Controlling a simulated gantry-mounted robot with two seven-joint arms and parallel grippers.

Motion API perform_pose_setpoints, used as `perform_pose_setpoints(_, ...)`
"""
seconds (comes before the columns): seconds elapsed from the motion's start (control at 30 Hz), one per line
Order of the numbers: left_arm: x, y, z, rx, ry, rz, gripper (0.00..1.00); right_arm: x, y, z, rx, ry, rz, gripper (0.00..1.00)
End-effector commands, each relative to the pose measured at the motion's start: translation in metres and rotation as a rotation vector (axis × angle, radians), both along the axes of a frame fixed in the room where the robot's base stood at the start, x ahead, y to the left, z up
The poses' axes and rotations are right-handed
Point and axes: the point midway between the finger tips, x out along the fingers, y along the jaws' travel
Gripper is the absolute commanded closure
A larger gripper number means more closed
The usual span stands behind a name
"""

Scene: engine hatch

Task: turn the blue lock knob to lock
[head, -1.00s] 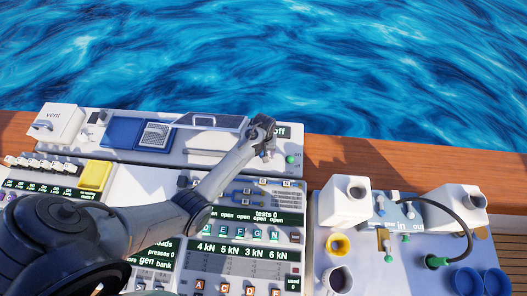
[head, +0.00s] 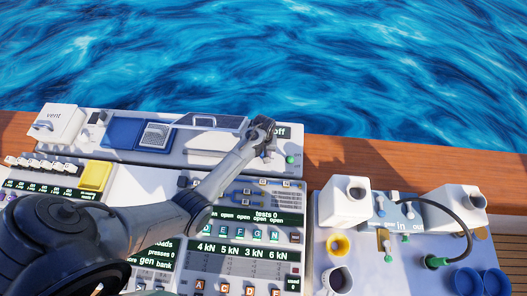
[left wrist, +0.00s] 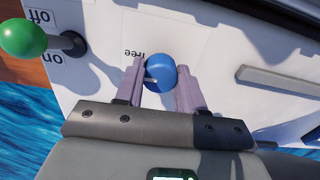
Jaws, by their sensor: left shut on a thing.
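The blue lock knob (left wrist: 161,70) shows in the left wrist view on a white panel. A small pale mark lies across its lower left part. A label reading "free" (left wrist: 135,53), upside down in this view, is just up and left of it. My left gripper (left wrist: 160,80) is shut on the knob, one finger on each side. In the head view my left gripper (head: 262,135) is at the right end of the back panel, and it hides the knob there. My right gripper is in neither view.
A green-balled on/off lever (left wrist: 22,37) stands left of the knob in the left wrist view. A grey bar (left wrist: 285,80) lies to the right. In the head view, a grey-framed hatch (head: 210,121) is left of the gripper, and white containers (head: 345,200) stand at right.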

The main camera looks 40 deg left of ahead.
Motion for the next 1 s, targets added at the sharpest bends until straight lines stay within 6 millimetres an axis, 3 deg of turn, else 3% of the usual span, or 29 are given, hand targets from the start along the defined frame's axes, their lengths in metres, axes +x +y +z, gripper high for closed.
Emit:
perform_pose_setpoints(0.27, 0.000, -0.001, 0.003, -0.001, 0.003, 0.139, 0.92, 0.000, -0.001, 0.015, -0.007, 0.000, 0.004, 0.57)
perform_pose_setpoints(0.6, 0.000, -0.001, 0.003, -0.001, 0.002, 0.448, 0.92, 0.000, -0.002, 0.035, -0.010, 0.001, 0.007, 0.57)
perform_pose_setpoints(1.0, 0.001, -0.001, 0.001, -0.002, 0.002, 0.828, 0.92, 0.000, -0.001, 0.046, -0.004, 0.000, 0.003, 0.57)
